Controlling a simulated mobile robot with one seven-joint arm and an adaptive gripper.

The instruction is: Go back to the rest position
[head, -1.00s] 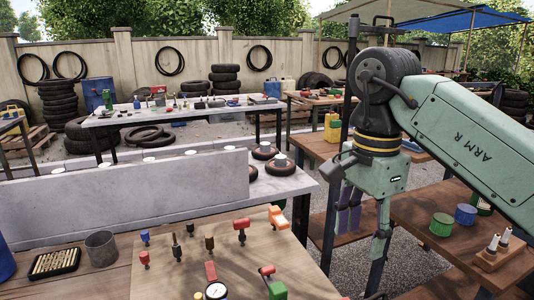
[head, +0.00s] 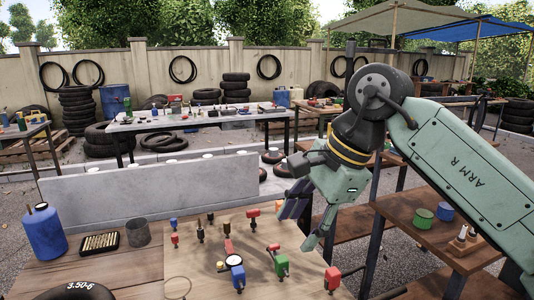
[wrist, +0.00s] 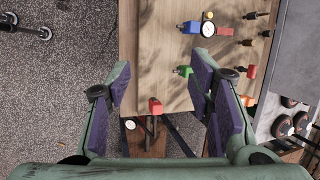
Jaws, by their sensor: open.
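My gripper (head: 305,218) hangs at the end of my green arm, above the right part of the wooden board and its fittings. It is tilted, with its fingers pointing down and to the left. In the wrist view its two purple-padded fingers (wrist: 163,95) stand wide apart with nothing between the pads. Below them, further down, a red-handled fitting (wrist: 155,106) shows near the board's edge. The gripper touches nothing that I can see.
The wooden board (head: 200,275) carries several coloured valves, a gauge (head: 233,262) and a blue fitting (head: 238,277). A blue tank (head: 44,233), a cartridge tray (head: 99,243) and a grey cup (head: 138,232) stand left. A shelf (head: 420,240) with green and blue tins stands right.

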